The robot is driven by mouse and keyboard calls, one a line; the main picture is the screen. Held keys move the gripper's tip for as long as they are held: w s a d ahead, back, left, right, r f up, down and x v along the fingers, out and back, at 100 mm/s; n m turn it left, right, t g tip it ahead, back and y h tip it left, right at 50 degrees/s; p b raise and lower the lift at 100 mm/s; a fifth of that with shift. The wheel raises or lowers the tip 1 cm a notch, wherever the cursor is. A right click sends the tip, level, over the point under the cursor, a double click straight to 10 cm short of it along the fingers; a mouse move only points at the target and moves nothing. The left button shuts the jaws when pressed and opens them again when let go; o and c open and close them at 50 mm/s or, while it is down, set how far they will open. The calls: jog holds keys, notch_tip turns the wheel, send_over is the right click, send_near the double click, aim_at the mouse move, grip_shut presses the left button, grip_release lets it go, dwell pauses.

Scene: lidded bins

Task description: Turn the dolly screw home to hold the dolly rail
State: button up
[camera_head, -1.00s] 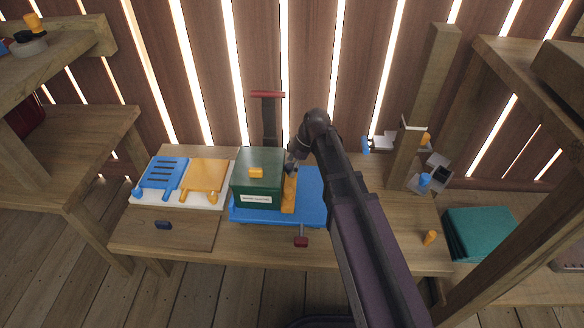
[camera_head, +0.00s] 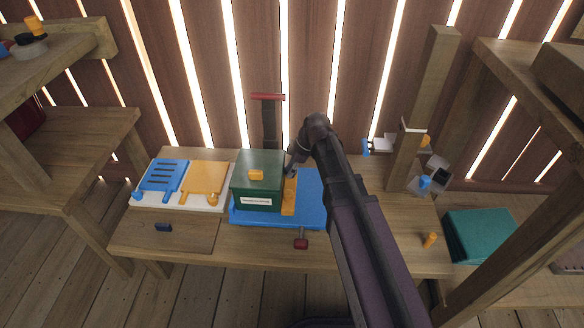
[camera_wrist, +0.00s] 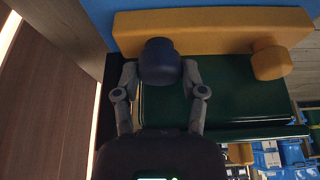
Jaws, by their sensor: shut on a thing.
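The dolly screw has a dark blue round knob (camera_wrist: 160,62), seen in the wrist view against the orange dolly rail (camera_wrist: 215,28). My gripper (camera_wrist: 160,78) is shut on this knob, one finger on each side. The screw's shaft is hidden. In the head view the rail (camera_head: 289,195) lies along the right side of the green bin (camera_head: 257,188), on the blue dolly (camera_head: 312,210). My gripper (camera_head: 291,171) is at the rail's far end, partly hidden by my arm.
A red-topped post (camera_head: 268,97) stands behind the dolly, and a red knob (camera_head: 301,244) is at its front. A white tray (camera_head: 178,205) with blue and orange plates lies to the left. A wooden post (camera_head: 425,100) and a small orange peg (camera_head: 430,240) are to the right.

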jog(key=shift+s+m+t, duration=0.1)
jog(key=shift+m+t, duration=0.2)
jog(key=shift+m, duration=0.6)
jog(key=o, duration=1.1)
jog(key=shift+o, duration=0.2)
jog(key=shift+n, duration=0.3)
